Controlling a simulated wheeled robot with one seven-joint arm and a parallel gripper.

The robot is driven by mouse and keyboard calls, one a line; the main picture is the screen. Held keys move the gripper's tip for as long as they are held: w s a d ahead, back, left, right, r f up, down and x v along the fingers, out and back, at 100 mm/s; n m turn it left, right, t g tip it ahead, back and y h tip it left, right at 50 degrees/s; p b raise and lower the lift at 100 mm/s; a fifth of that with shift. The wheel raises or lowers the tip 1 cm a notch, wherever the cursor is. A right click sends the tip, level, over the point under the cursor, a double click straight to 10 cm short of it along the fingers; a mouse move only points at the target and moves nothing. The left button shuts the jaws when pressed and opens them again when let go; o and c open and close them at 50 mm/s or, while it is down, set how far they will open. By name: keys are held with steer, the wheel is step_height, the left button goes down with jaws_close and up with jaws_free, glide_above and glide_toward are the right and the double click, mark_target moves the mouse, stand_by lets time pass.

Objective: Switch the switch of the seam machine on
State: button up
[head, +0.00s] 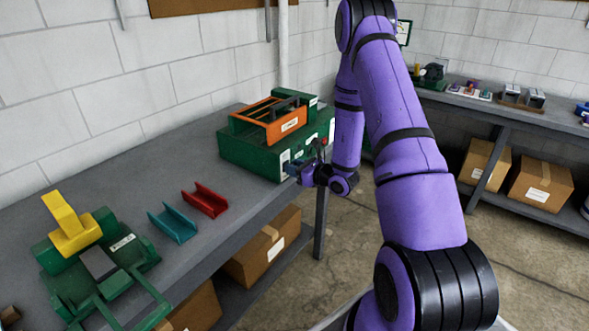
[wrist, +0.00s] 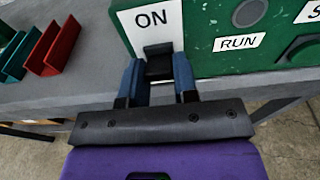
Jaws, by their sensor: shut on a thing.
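The seam machine (head: 255,155) is a green box with an orange frame on top, at the far end of the bench against the wall. In the wrist view its green front panel (wrist: 205,50) carries a white ON plate (wrist: 150,20), with a black switch (wrist: 158,62) at the plate's lower edge. My gripper (wrist: 158,80) has its two blue fingers on either side of the black switch and is shut on it. In the head view my gripper (head: 290,168) is at the machine's front face, and the switch is hidden there. Which way the switch is set is unclear.
On the bench (head: 130,210) lie a red channel piece (head: 205,200), a teal channel piece (head: 172,224) and a green machine with a yellow part (head: 72,228). Cardboard boxes (head: 265,246) stand below. A RUN label (wrist: 239,42) is right of the switch.

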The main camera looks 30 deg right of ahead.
steer(key=o, duration=0.9)
steer(key=v, duration=1)
steer(key=shift+s+d, duration=0.15)
steer(key=shift+s, duration=0.2)
